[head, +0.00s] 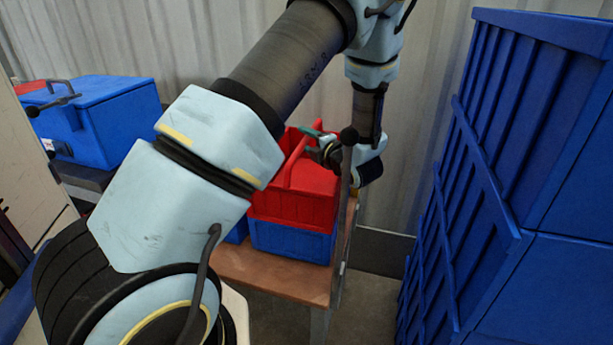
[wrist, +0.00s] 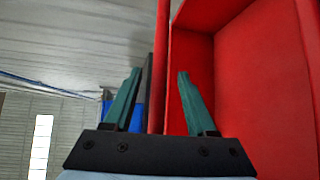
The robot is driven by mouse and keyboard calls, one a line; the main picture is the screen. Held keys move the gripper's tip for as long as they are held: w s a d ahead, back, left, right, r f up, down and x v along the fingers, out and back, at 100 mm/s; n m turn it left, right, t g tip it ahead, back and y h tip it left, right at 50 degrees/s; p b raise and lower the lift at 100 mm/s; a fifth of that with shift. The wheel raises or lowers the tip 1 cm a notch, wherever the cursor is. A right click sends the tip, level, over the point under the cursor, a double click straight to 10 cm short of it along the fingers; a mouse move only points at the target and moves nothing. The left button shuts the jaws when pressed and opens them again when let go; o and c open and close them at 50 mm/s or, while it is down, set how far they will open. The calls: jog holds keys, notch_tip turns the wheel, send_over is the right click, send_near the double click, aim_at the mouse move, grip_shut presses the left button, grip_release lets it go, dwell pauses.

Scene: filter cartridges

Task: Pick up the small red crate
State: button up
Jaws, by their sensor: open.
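The small red crate (head: 293,197) sits on top of a blue crate (head: 290,242) on a brown wooden surface. Its raised red handle (head: 293,160) stands above it, and my arm hides its left side. My gripper (head: 311,140) is at the top of the handle. In the wrist view, my gripper (wrist: 159,74) is open, with a green finger on each side. The red handle bar (wrist: 162,60) shows between the fingertips, and the red crate's inner wall (wrist: 265,75) fills the right. Whether a finger touches the bar I cannot tell.
Tall blue crates (head: 555,140) stand stacked on the right. A blue lidded box (head: 105,115) is at the back left. A corrugated wall (head: 430,120) is close behind the red crate. A narrow strip of floor (head: 375,295) is free between table and stack.

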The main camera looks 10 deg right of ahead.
jog(key=shift+w+a, duration=0.1)
jog(key=shift+w, duration=0.1)
grip_shut()
dwell(0.3)
dwell(1.0)
